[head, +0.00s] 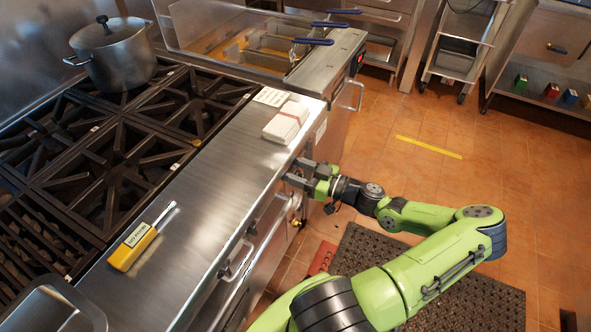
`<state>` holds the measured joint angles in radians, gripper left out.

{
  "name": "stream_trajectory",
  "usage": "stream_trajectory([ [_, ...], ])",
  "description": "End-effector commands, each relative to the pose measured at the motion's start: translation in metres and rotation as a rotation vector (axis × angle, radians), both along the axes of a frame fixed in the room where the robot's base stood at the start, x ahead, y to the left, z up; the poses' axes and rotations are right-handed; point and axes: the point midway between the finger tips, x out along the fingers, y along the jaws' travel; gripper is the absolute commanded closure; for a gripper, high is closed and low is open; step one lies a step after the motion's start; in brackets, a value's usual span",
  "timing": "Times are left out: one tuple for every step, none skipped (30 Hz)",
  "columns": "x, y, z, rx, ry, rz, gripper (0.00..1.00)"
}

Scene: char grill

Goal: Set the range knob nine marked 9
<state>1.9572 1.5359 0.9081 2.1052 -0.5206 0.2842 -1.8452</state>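The range's steel front panel (262,205) runs down the middle of the head view, seen steeply from above. Its knobs are mostly hidden under the counter edge, and I cannot read a 9 on any of them. My gripper (295,175) is at the far end of this panel, with its dark fingers pointing at the panel just under the counter edge. The fingertips are partly hidden there. I cannot tell whether they touch a knob or how far apart they are.
The range grates (125,165) hold a lidded pot (117,58). A yellow-handled tool (132,248) and a white stack (286,122) lie on the steel ledge (205,180). A fryer (330,65) with blue-handled baskets stands beyond. A dark mat (480,300) lies on the tiled floor.

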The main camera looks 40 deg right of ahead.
Motion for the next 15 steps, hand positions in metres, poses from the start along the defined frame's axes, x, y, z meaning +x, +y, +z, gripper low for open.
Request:
stream_trajectory([
  [-0.0001, 0.0004, 0.0003, 0.013, 0.006, 0.002, 0.77],
  [-0.0002, 0.0002, 0.0004, 0.023, 0.009, 0.002, 0.77],
  [-0.0002, 0.0001, 0.0004, 0.040, 0.016, 0.002, 0.77],
  [-0.0002, 0.0001, 0.0004, 0.054, 0.021, 0.003, 0.77],
  [0.0000, 0.0001, 0.0007, 0.070, 0.027, 0.003, 0.77],
  [0.0001, 0.0000, 0.0009, 0.095, 0.036, 0.003, 0.77],
  [0.0000, -0.0001, 0.0006, 0.114, 0.044, 0.003, 0.77],
  [0.0001, -0.0003, 0.0009, 0.135, 0.050, 0.003, 0.77],
  [0.0001, -0.0005, 0.0009, 0.166, 0.061, 0.002, 0.77],
  [0.0002, -0.0006, 0.0008, 0.190, 0.071, 0.002, 0.77],
  [0.0004, -0.0007, 0.0012, 0.215, 0.079, 0.003, 0.77],
  [0.0003, -0.0010, 0.0008, 0.249, 0.092, 0.002, 0.77],
  [0.0004, -0.0014, 0.0012, 0.275, 0.100, 0.002, 0.77],
  [0.0004, -0.0014, 0.0010, 0.302, 0.111, 0.002, 0.77],
  [0.0005, -0.0015, 0.0012, 0.338, 0.124, 0.002, 0.77],
])
